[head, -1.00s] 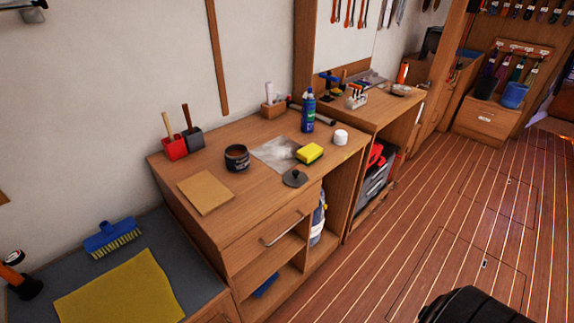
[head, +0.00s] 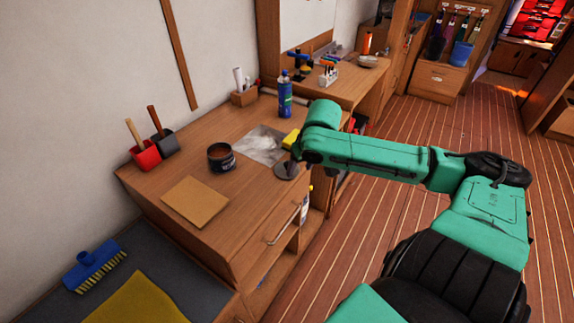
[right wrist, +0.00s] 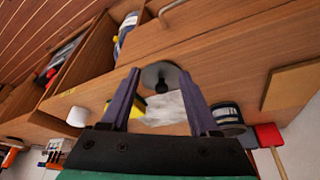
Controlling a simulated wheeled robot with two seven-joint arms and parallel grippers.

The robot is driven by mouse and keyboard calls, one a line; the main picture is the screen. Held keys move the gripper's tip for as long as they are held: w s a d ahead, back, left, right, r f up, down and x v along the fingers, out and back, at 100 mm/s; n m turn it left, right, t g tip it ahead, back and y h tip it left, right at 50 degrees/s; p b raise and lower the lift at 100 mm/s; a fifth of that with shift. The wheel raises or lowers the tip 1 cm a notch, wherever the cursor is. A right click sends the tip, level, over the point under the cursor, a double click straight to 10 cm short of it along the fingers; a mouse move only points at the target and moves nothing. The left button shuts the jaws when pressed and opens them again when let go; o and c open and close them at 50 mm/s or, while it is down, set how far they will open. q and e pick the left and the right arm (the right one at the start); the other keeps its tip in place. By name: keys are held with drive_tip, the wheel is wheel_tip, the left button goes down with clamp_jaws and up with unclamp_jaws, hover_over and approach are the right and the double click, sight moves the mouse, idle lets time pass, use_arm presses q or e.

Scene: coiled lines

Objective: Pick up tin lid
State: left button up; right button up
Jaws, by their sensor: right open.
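The dark grey round tin lid (head: 285,172) with a small knob lies on the wooden bench top near its front edge. In the right wrist view the lid (right wrist: 170,72) shows between the two fingertips. My right gripper (right wrist: 160,78) is open and empty, with its fingers spread on either side of the lid in that view. In the head view my right arm reaches over the bench and partly covers the lid. The dark open tin (head: 221,158) stands left of the lid; it also shows in the right wrist view (right wrist: 228,115). My left gripper is not in view.
A yellow sponge (head: 290,138) sits behind the lid, partly hidden by my arm, beside a greyish smeared patch (head: 258,146). A blue spray can (head: 285,98) stands farther back. A tan sheet (head: 194,202) lies at the left front. A drawer handle (head: 284,224) sticks out below the edge.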

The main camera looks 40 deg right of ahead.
wheel_tip(320, 180, up, 10)
drive_tip(key=w+a+m+h, duration=0.1)
drive_tip(key=m, duration=0.1)
drive_tip(key=x, duration=0.9)
drive_tip(key=shift+w+a+r, duration=0.1)
drive_tip(key=shift+w+a, duration=0.05)
drive_tip(key=shift+w, duration=0.05)
drive_tip(key=x, duration=0.4)
drive_tip(key=shift+w+a+f+p, duration=0.1)
drive_tip(key=shift+f+p, duration=0.15)
drive_tip(key=shift+p, duration=0.15)
drive_tip(key=shift+w+f, duration=0.25)
drive_tip(key=shift+f, duration=0.1)
drive_tip(key=shift+s+r, duration=0.1)
clamp_jaws()
